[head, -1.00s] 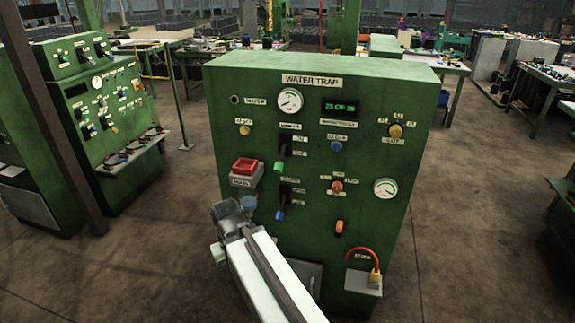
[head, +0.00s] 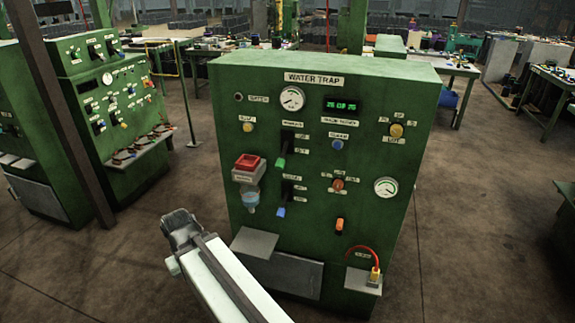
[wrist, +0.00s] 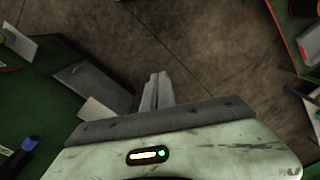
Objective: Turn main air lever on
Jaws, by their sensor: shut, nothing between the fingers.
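The green panel (head: 330,105) marked WATER TRAP stands upright in the head view. A green-tipped lever (head: 281,161) hangs in a dark slot left of its middle, tip low. The label above it is too blurred to read surely. A blue-tipped lever (head: 281,211) hangs in a slot below it, also tip low. My gripper (head: 178,222) is left of the panel's lower part, apart from both levers and lower than the green tip. In the wrist view my fingers (wrist: 158,90) are together and empty, over the floor. A blue-and-black part (wrist: 28,145) shows at lower left.
A red button box (head: 249,168) with a clear bluish bowl (head: 250,197) under it sits between my gripper and the levers. A grey shelf (head: 255,242) juts out below. A second green panel (head: 108,110) stands at left. The floor right of the panel is open.

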